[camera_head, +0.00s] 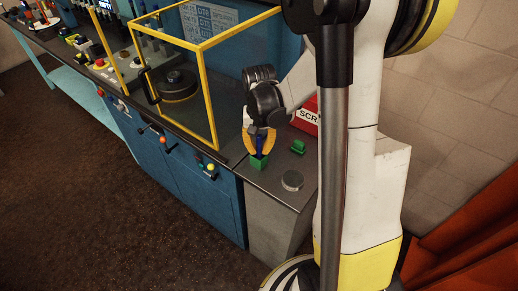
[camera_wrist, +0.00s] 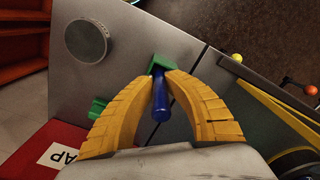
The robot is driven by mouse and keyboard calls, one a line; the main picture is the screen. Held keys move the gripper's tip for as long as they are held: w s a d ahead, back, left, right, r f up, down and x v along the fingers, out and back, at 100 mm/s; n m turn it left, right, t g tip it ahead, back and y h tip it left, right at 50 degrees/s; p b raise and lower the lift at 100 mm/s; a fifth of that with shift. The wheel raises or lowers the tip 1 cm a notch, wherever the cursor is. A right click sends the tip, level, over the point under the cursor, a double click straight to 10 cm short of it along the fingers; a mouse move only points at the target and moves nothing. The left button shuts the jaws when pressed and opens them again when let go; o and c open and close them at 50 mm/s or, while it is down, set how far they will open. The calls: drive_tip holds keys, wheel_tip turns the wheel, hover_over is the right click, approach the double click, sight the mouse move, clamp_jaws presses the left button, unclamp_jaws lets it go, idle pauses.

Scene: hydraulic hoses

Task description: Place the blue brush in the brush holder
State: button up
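The blue brush (camera_wrist: 161,100) stands between the two yellow fingers of my gripper (camera_wrist: 164,76) in the wrist view. The fingertips close in on it near its far end. In the head view my gripper (camera_head: 259,152) points down at the counter with the blue brush (camera_head: 259,144) between its fingers. A green block, which looks like the brush holder (camera_head: 258,163), is at the brush's lower end on the counter; it also shows in the wrist view (camera_wrist: 166,63). I cannot tell how far the brush sits inside it.
A second green piece (camera_head: 298,147) lies on the grey counter (camera_head: 270,183), near a round metal disc (camera_head: 292,181). A red box with a scrap label (camera_head: 306,116) stands behind. A yellow-framed enclosure (camera_head: 206,95) rises to the left. The counter's front edge is close to the green block.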

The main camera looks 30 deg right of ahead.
drive_tip(key=shift+o, duration=1.4)
drive_tip(key=shift+w, duration=0.1)
wheel_tip(320, 180, up, 12)
drive_tip(key=p, duration=0.3)
drive_tip(key=shift+p, duration=0.4)
drive_tip(key=s+a+r+n+t, duration=0.6)
drive_tip(key=s+a, duration=0.5)
drive_tip(key=a, duration=0.2)
wheel_tip(320, 180, up, 2)
drive_tip(key=shift+a+r+n+t, duration=0.2)
drive_tip(key=shift+n+t, duration=0.2)
drive_tip(key=shift+t, duration=0.2)
